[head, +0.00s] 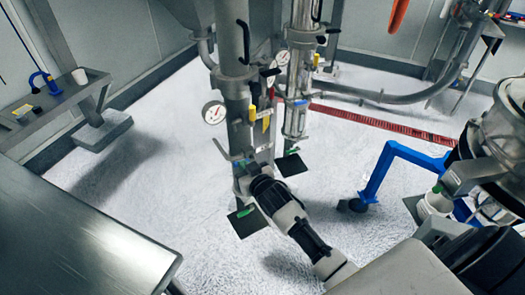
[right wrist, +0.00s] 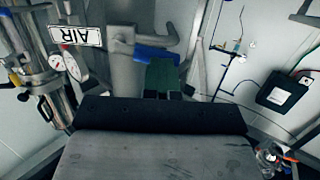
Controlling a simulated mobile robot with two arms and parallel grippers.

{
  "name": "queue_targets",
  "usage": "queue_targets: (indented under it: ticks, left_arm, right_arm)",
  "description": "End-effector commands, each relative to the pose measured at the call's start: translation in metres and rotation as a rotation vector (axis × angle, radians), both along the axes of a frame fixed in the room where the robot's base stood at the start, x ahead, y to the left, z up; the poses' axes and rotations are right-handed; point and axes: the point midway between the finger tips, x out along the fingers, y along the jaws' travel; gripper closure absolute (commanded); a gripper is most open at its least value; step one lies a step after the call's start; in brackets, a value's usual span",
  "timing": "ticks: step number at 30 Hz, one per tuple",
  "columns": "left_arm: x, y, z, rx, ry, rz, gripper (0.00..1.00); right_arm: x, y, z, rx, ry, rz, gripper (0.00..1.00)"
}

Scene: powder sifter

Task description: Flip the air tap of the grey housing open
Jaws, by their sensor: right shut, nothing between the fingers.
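In the right wrist view a white label (right wrist: 75,36) reads AIR upside down, beside grey metalwork (right wrist: 112,72) that looks like the grey housing. A short blue lever (right wrist: 156,55) on it lies nearly level and looks like the air tap; whether it is open I cannot tell. My right gripper (head: 246,167) reaches in from the lower right to the front of the grey column (head: 234,75) in the head view. It is shut and empty, close below the blue lever in the wrist view; contact cannot be made out. My left gripper is out of view.
Pressure gauges (head: 214,112) and a second upright pipe (head: 299,70) stand close by the column. A blue frame (head: 385,170) and a white bucket (head: 435,204) are at the right. A steel table (head: 85,240) fills the lower left.

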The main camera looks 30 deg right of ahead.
Motion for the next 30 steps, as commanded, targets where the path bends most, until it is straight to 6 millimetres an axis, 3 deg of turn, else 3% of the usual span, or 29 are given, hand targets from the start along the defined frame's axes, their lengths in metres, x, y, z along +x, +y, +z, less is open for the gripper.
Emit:
queue_targets:
  ticks: [24,30]
  left_arm:
    - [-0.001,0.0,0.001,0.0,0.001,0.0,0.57]
    - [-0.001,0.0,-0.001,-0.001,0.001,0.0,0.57]
  right_arm:
    - [0.002,0.003,0.005,-0.017,-0.014,0.004,1.0]
    - [-0.016,0.002,0.005,-0.017,-0.009,0.004,1.0]
